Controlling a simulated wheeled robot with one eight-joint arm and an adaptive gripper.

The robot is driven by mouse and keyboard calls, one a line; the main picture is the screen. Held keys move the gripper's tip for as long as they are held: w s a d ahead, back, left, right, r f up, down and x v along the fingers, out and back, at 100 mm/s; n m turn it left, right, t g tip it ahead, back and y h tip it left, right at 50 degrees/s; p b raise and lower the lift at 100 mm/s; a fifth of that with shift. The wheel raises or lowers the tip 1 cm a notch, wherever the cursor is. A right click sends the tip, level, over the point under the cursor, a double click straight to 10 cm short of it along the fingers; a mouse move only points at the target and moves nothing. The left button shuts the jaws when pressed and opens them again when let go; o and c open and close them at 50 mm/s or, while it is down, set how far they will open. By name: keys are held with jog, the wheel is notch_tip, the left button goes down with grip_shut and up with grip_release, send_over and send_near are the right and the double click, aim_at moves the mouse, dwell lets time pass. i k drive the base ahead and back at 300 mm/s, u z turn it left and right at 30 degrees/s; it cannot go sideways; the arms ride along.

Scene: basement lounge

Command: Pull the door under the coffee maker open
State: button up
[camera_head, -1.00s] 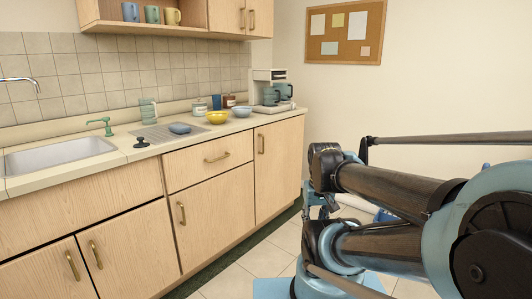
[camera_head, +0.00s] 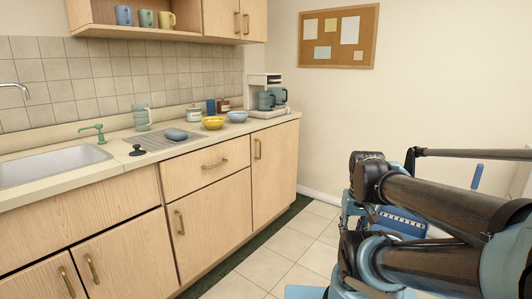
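The coffee maker (camera_head: 262,93) stands at the far right end of the counter. Under it is a tall, light wood door (camera_head: 273,180), flush with the cabinet front and shut. Its vertical brass handle (camera_head: 258,148) is near the door's upper left edge. My arm is folded at the right of the picture, well apart from the cabinets. My gripper cannot be made out clearly among the arm links, so its fingers are not shown.
Left of the door are a drawer (camera_head: 208,166) and another door (camera_head: 211,222), both shut. Bowls, including a yellow bowl (camera_head: 213,123), stand on the counter. Tiled floor (camera_head: 265,268) lies free before the cabinets. A blue slotted object (camera_head: 402,222) is behind my arm.

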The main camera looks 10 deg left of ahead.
aim_at(274, 149)
jog(key=i, duration=0.85)
jog(key=u, duration=0.05)
